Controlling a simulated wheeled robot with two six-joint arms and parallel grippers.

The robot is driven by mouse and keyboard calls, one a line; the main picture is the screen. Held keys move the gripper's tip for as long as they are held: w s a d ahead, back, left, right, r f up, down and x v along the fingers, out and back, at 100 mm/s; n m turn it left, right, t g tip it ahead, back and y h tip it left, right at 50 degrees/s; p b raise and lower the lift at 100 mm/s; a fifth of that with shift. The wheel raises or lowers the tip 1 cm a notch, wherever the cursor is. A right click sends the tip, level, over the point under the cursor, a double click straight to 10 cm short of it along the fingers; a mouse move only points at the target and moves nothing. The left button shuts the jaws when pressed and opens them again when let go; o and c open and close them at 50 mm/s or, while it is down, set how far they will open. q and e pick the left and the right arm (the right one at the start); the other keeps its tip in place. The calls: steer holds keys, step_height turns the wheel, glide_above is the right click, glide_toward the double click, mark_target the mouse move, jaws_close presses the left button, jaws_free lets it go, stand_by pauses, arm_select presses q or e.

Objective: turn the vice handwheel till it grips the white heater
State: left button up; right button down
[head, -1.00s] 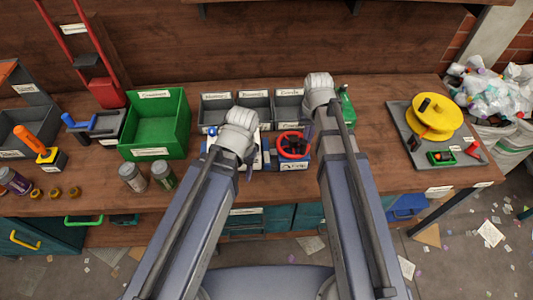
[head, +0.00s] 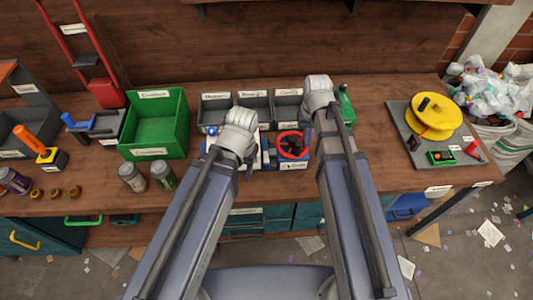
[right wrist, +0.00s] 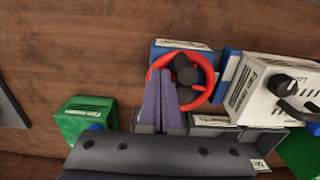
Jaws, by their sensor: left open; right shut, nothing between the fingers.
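The red handwheel (head: 280,147) sits on the vice (head: 293,166), in front of the grey bins. It also shows in the right wrist view (right wrist: 213,80), with a dark hub. My right gripper (right wrist: 161,85) is shut and empty, its purple fingers at the left part of the wheel's rim; contact is unclear. In the head view its arm hangs just right of the wheel. A white block with a dark knob, apparently the heater (right wrist: 255,92), stands beside the wheel; its contact with the vice jaws is unclear. My left gripper (head: 232,155) is open left of the wheel, largely hidden by its wrist.
Grey labelled bins (head: 252,97) stand behind the vice. A grey board with a yellow spool (head: 433,120) lies to the right.

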steer(key=shift+w+a, duration=0.1)
steer(key=shift+w, duration=0.05)
steer(key=shift+w, duration=0.25)
steer(key=shift+w+d, duration=0.2)
steer(key=shift+w, duration=0.1)
step_height(320, 180, up, 9)
steer(key=p, duration=0.9)
steer(key=s+a+f+n+h+b, duration=0.1)
steer(key=s+a+f+n+b, duration=0.1)
steer(key=s+a, duration=0.8)
steer(key=s+n, duration=0.1)
steer(key=s, duration=0.1)
steer(key=shift+s+f+b, duration=0.25)
steer(key=shift+s+b, duration=0.05)
steer(key=shift+s, duration=0.1)
